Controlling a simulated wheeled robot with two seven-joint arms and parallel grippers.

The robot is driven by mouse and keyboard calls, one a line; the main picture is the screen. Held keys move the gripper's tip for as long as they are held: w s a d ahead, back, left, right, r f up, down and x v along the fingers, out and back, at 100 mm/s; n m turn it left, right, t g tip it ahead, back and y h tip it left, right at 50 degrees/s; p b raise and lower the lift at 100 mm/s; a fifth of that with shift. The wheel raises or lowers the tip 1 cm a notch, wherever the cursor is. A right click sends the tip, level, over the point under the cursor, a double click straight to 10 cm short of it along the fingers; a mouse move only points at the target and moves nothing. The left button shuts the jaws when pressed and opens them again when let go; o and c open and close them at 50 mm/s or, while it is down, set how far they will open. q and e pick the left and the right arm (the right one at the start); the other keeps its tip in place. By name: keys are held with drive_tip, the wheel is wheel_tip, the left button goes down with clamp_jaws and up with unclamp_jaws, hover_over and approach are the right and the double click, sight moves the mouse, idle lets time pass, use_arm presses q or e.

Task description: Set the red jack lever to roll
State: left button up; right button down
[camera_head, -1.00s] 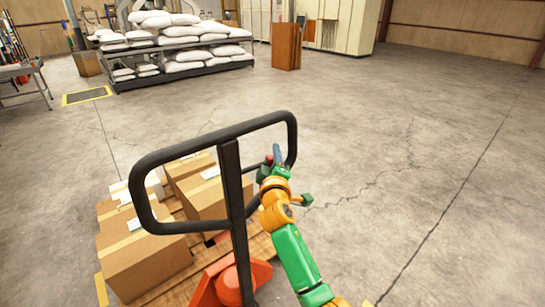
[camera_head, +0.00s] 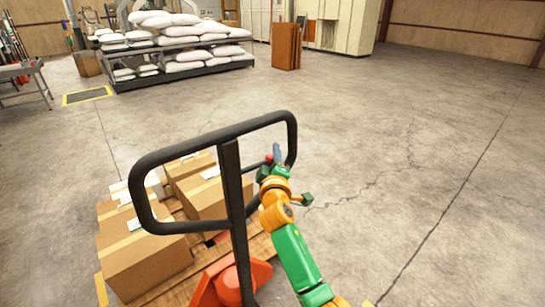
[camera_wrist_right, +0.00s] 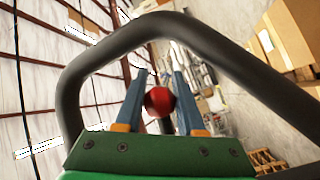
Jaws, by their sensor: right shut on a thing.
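The red jack lever shows as a round red knob (camera_wrist_right: 159,101) in the right wrist view, between the two blue-grey fingers of my right gripper (camera_wrist_right: 159,92). In the head view the knob (camera_head: 268,159) is a small red spot at the right end of the handle loop. My right gripper (camera_head: 276,154) is shut on it, inside the black handle loop (camera_head: 218,132). The lever's stem is mostly hidden, so its setting cannot be told. The orange jack body (camera_head: 228,286) stands below the handle. My left gripper is not in view.
Cardboard boxes (camera_head: 145,262) sit on a wooden pallet (camera_head: 262,246) behind the handle. The handle's black bar (camera_wrist_right: 72,85) surrounds my right fingers closely. Racks of white sacks (camera_head: 185,48) stand far back. The concrete floor on the right is clear.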

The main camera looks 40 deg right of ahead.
sight(258, 165)
drive_tip(key=shift+r+n+t, duration=0.5)
drive_tip(key=shift+r, duration=0.05)
drive_tip(key=c, duration=0.5)
unclamp_jaws()
drive_tip(key=b+v, duration=0.1)
drive_tip(key=v, duration=0.6)
drive_tip(key=shift+b, duration=0.3)
drive_tip(key=shift+a+f, duration=0.1)
